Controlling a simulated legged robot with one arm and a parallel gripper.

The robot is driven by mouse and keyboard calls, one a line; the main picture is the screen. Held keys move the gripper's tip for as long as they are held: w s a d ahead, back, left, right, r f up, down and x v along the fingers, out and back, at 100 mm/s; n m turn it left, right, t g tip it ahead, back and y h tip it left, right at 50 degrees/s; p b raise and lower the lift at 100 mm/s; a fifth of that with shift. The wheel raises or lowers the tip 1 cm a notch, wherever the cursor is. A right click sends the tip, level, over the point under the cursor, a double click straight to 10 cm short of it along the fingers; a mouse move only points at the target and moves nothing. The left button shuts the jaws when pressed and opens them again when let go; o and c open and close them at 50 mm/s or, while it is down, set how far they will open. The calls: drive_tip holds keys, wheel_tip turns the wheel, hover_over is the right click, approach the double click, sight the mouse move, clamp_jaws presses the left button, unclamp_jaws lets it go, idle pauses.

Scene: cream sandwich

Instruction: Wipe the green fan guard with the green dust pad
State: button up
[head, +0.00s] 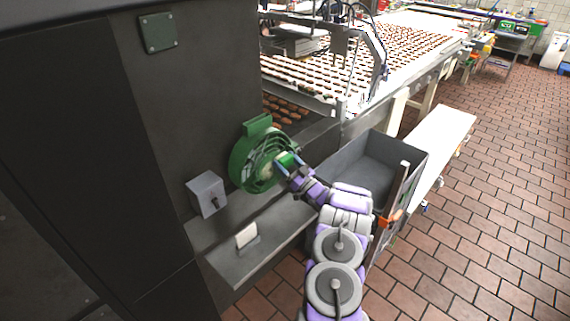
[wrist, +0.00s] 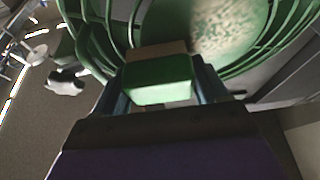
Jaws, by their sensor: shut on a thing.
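The green fan guard (head: 238,164) is mounted on the dark machine wall in the head view, a round ring of curved bars. The guard's bars also fill the top of the wrist view (wrist: 93,38), with a pale, speckled patch at its middle. My gripper (head: 281,163) is at the right side of the guard's front. It is shut on the green dust pad (head: 287,159), a small block with a brown far side, seen between the fingers in the wrist view (wrist: 158,82). The pad is at the guard's bars; whether it touches them I cannot tell.
A grey box with a knob (head: 207,193) is left of the guard. A white block (head: 246,236) rests on the metal ledge (head: 232,263) below. A grey bin (head: 352,160) stands right of my arm. The conveyor (head: 400,45) with rows of brown items runs behind.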

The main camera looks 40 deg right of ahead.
drive_tip(key=shift+s+d+r+p, duration=0.1)
drive_tip(key=shift+s+p, duration=0.75)
drive_tip(key=shift+s, duration=0.55)
drive_tip(key=shift+s+d+p, duration=0.1)
drive_tip(key=shift+s+p, duration=0.75)
drive_tip(key=shift+s, duration=0.75)
drive_tip(key=s+p, duration=0.1)
drive_tip(key=s, duration=0.2)
drive_tip(key=shift+d+p, duration=0.1)
drive_tip(key=shift+p, duration=0.3)
